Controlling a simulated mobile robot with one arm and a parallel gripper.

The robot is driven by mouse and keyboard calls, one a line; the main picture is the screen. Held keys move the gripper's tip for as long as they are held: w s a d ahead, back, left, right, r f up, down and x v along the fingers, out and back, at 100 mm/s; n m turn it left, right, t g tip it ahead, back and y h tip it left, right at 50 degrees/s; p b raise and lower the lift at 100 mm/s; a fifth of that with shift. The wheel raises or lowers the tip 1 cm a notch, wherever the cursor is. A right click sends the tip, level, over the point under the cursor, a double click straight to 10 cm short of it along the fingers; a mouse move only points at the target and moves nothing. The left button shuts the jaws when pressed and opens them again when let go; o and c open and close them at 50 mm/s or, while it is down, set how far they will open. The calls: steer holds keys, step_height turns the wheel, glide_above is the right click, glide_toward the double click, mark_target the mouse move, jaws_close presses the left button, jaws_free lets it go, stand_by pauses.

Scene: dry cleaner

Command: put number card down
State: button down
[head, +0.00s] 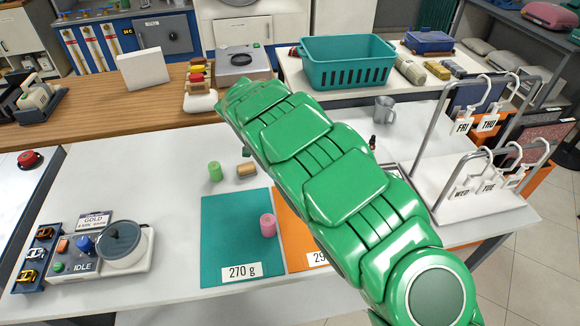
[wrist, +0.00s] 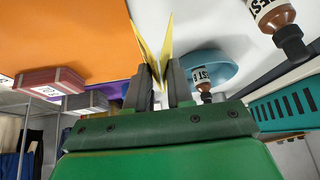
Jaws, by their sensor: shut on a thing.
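In the wrist view, my gripper (wrist: 160,78) is shut on a thin yellow folded card (wrist: 149,50), which I take to be the number card. Its two leaves spread in a V beyond the fingertips, and no number can be read on it. An orange surface (wrist: 70,35) lies close to the left of the card. In the head view, the green arm is mine; its gripper and the card are hidden. A teal mat (head: 225,215) labelled 270 g lies on the white table beside an orange mat (head: 288,225), whose label is partly covered by my arm.
A pink cylinder (head: 268,225) stands on the teal mat's right edge. A green cylinder (head: 215,171) and a tan piece (head: 246,170) are behind it. The card rack (head: 480,150) stands right. The wrist view shows brown bottles (wrist: 272,14) and a blue dish (wrist: 215,65) nearby.

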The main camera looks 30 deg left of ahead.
steer(key=shift+w+a+f, duration=0.3)
steer(key=shift+f, duration=0.55)
step_height(320, 180, down, 2)
steer(key=shift+f, duration=0.25)
steer(key=c, duration=1)
jaws_free()
steer(key=shift+o, duration=0.2)
steer(key=shift+r, duration=0.1)
steer(key=v, duration=1.2)
steer(key=shift+w, duration=0.1)
